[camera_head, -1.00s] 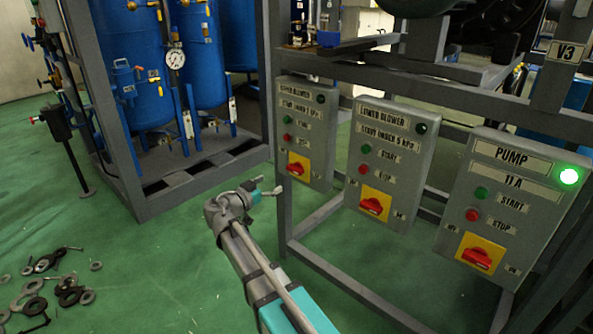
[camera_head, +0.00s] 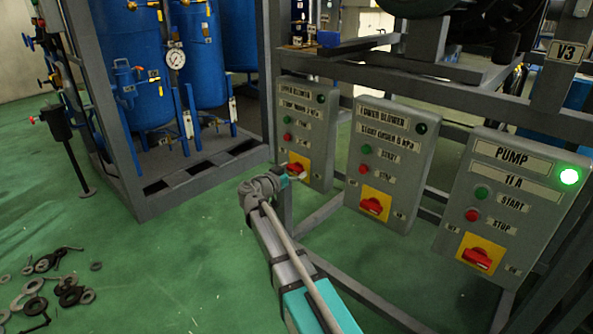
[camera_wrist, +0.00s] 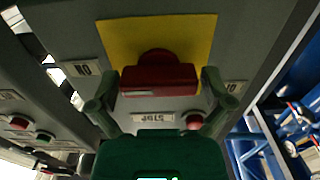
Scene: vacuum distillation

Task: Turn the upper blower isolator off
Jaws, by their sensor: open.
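The upper blower panel (camera_head: 307,135) is the leftmost grey box in the head view. Its isolator is a red rotary handle on a yellow plate (camera_head: 303,162), partly hidden by my gripper (camera_head: 294,176). In the wrist view the red handle (camera_wrist: 158,78) lies level across the yellow plate (camera_wrist: 190,38), upside down to the camera. My gripper (camera_wrist: 160,90) is open, with one finger on each side of the handle. Gaps seem to show between handle and fingers; I cannot tell whether either touches.
The lower blower panel (camera_head: 390,150) and pump panel (camera_head: 505,195) stand to the right; the pump's green lamp (camera_head: 569,176) is lit. A grey frame post (camera_head: 285,208) stands close to my gripper. Loose rings (camera_head: 68,294) lie on the green floor at left.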

